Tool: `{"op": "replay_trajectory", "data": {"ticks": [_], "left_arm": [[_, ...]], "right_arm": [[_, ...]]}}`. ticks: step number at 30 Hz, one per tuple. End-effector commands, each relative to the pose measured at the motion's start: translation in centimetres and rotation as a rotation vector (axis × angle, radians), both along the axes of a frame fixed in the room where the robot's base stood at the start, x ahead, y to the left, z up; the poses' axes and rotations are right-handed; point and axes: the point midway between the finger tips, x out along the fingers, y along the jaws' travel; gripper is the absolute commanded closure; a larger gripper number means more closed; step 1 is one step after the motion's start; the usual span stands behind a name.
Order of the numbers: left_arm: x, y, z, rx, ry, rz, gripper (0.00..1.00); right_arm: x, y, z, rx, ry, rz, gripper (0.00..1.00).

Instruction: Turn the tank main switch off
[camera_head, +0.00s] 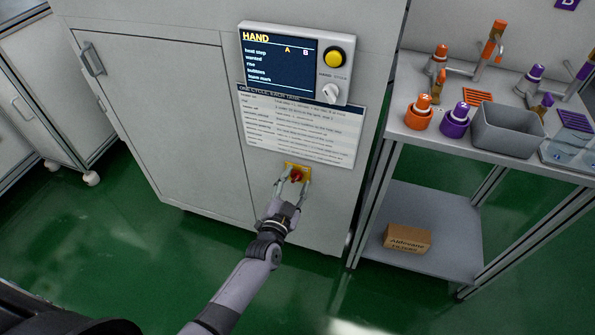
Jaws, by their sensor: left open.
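The main switch (296,176) is a small red knob on a yellow plate, low on the front of the grey cabinet (160,110). My left gripper (294,182) is open in front of it, its two fingers on either side of the red knob. I cannot tell whether the fingers touch the knob. The knob's exact angle is partly hidden and too small to read. My right gripper is not in view.
Above the switch are a printed sheet (300,130) and a panel with a screen (278,62) reading HAND, a yellow button (334,58) and a white knob (331,93). At right stands a bench (420,145) with orange and purple bottles, a grey bin (507,131) and a box (407,239) below.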

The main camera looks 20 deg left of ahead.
Motion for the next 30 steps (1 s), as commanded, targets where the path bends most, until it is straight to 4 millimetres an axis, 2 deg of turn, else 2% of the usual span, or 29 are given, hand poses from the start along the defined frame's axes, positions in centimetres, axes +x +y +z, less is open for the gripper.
{"op": "replay_trajectory", "data": {"ticks": [13, 30], "left_arm": [[0.04, -0.16, 0.03, 0.000, 0.000, 0.001, 0.56], [0.03, -0.16, 0.01, 0.000, 0.000, 0.000, 0.94]], "right_arm": [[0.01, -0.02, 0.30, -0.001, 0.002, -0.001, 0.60], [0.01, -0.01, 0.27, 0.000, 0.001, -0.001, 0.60]]}}
